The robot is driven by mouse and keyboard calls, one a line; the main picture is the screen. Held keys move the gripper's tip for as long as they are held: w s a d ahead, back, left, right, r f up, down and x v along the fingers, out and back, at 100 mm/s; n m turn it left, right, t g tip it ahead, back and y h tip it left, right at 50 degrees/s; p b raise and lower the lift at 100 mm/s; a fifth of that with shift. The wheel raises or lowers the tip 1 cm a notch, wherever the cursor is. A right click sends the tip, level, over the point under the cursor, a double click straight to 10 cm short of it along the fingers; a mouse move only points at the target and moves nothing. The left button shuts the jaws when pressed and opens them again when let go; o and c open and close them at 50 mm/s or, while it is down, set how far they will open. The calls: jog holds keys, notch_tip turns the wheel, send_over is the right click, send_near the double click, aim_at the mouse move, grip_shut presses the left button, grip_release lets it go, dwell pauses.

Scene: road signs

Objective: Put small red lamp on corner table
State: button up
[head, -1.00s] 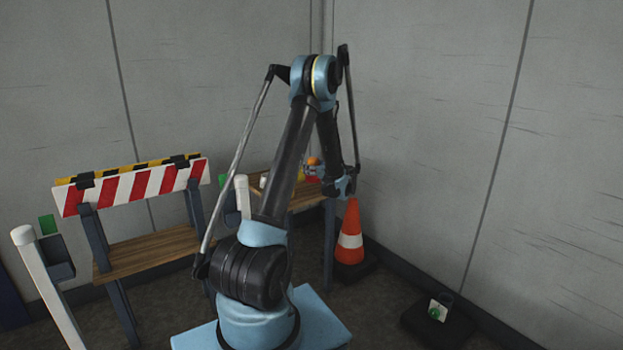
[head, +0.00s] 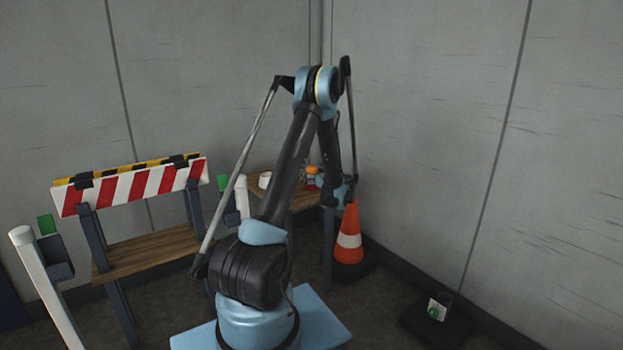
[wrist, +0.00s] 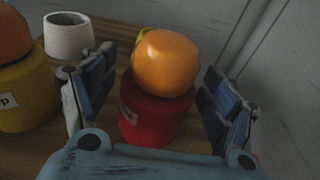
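The small red lamp has a red round base (wrist: 152,122) and an orange dome. It stands upright on the wooden corner table (wrist: 118,34) in the wrist view. My gripper (wrist: 158,65) is open around it, with one finger on each side and visible gaps between the fingers and the lamp. In the head view the lamp's orange dome (head: 312,169) shows at the right part of the corner table (head: 295,201), partly hidden by my arm and gripper. The underside of the lamp is hidden in the wrist view.
A yellow lamp (wrist: 28,97) with an orange dome and a white cup (wrist: 68,36) stand left of the red lamp. An orange cone (head: 349,236) stands right of the table. A striped barrier (head: 130,186) is at the left. A black base with a padlock (head: 436,311) lies right.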

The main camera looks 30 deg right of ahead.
jog(key=shift+r, duration=0.1)
jog(key=s+r, duration=0.1)
jog(key=s, duration=1)
jog(key=shift+s+r, duration=0.4)
